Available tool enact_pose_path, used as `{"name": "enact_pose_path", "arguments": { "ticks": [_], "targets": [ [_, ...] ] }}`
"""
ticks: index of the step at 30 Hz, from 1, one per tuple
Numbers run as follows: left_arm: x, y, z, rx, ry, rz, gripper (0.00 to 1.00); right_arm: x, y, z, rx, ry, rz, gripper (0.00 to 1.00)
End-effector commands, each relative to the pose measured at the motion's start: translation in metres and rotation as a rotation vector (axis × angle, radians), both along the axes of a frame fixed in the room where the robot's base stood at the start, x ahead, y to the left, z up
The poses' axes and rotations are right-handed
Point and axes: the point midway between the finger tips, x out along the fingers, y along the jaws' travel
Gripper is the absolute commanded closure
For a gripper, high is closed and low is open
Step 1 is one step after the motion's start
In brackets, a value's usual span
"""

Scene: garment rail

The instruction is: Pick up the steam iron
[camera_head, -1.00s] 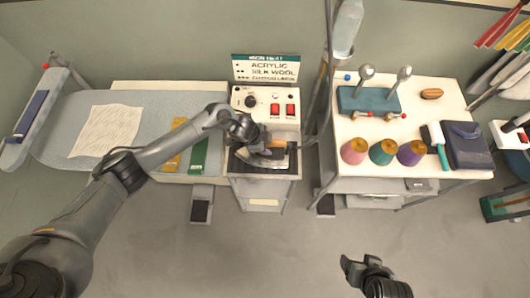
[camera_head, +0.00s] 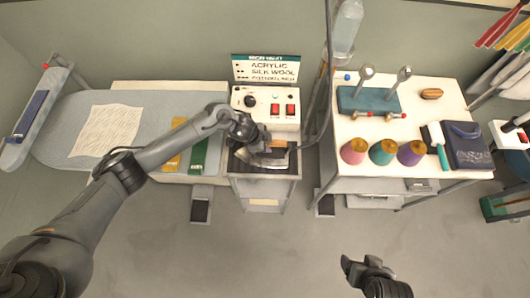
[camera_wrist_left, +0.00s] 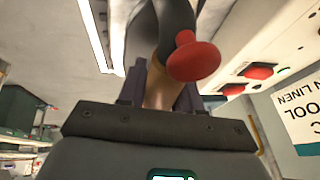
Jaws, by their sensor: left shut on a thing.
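The steam iron (camera_head: 270,160) is at the black-topped stand below the control box in the head view; its pale soleplate edge shows under my gripper. My left gripper (camera_head: 264,148) reaches in from the left and is shut on the iron's brown handle. In the left wrist view, the tan handle (camera_wrist_left: 160,88) sits between the fingers, with a red knob (camera_wrist_left: 194,58) in front of it. The arm hides much of the iron, and I cannot tell whether it is clear of its stand (camera_head: 290,168). My right gripper (camera_head: 362,270) is at the bottom, away from everything; its jaw state is unclear.
The control box (camera_head: 262,106) with red switches stands behind the iron. The ironing board (camera_head: 65,121) with a white cloth (camera_head: 106,130) lies left. A white table (camera_head: 440,97) at right holds thread cones (camera_head: 382,152). A pole and hose rise between the stand and table. The front floor is free.

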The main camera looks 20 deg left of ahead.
Motion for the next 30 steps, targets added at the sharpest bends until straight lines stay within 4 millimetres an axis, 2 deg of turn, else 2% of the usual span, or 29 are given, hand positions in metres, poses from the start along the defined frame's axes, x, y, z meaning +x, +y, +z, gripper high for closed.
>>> {"name": "enact_pose_path", "arguments": {
  "ticks": [16, 26, 30],
  "targets": [
    [0.000, 0.000, 0.000, 0.000, 0.000, 0.000, 1.00, 0.000, 0.002, 0.000, 0.009, 0.000, -0.006, 0.26],
    [0.003, -0.001, 0.007, -0.005, -0.007, 0.000, 1.00, 0.000, 0.002, 0.001, 0.009, 0.000, -0.006, 0.26],
    [0.003, -0.001, 0.016, -0.006, -0.008, 0.000, 1.00, 0.000, 0.002, 0.000, 0.008, 0.000, -0.006, 0.26]
  ]
}}
